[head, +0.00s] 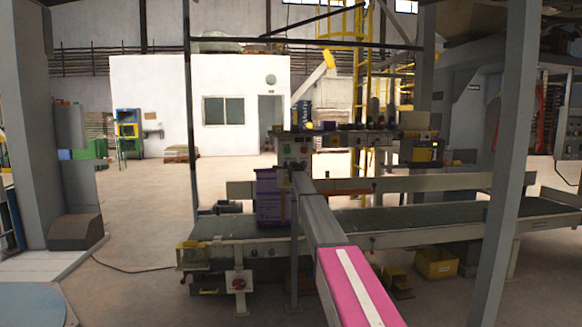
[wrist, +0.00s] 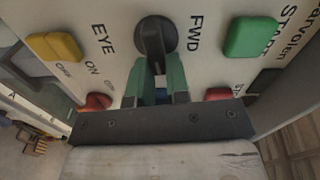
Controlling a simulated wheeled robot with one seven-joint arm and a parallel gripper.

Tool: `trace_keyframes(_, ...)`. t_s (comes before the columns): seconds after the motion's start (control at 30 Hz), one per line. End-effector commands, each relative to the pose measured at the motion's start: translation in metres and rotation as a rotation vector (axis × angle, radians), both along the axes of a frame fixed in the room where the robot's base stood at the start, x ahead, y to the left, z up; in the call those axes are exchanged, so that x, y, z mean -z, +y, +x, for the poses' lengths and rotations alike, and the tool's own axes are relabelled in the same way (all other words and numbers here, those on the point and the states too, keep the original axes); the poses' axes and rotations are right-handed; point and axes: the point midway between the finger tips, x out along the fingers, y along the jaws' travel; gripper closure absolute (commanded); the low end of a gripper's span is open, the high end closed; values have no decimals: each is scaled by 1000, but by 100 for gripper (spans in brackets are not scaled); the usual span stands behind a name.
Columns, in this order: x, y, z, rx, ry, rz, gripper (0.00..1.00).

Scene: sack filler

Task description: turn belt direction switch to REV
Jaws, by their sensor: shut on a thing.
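A black rotary switch knob (wrist: 156,38) sits on the pale control panel, between the printed words FWD and EYE in the wrist view. My gripper (wrist: 159,72) has its two green fingers shut on the lower part of the knob, one on each side. The knob's grip bar runs roughly up and down in the picture. I see no REV label, and the area behind the fingers is hidden. In the head view, my arm reaches to the control box (head: 296,147), where the knob and fingers are too small to make out.
A green START button (wrist: 251,38) is right of the knob and a yellow button (wrist: 55,47) left. Red buttons (wrist: 96,102) (wrist: 218,94) lie close beside the gripper. In the head view, a conveyor belt (head: 430,216) runs below the box, with a purple sack (head: 270,198) on it.

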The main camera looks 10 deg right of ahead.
Motion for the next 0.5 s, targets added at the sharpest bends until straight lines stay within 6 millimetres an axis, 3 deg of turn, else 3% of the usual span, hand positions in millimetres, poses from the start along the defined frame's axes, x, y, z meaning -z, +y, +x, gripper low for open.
trace_keyframes(0.5,3,-1,0,0,0,144,100)
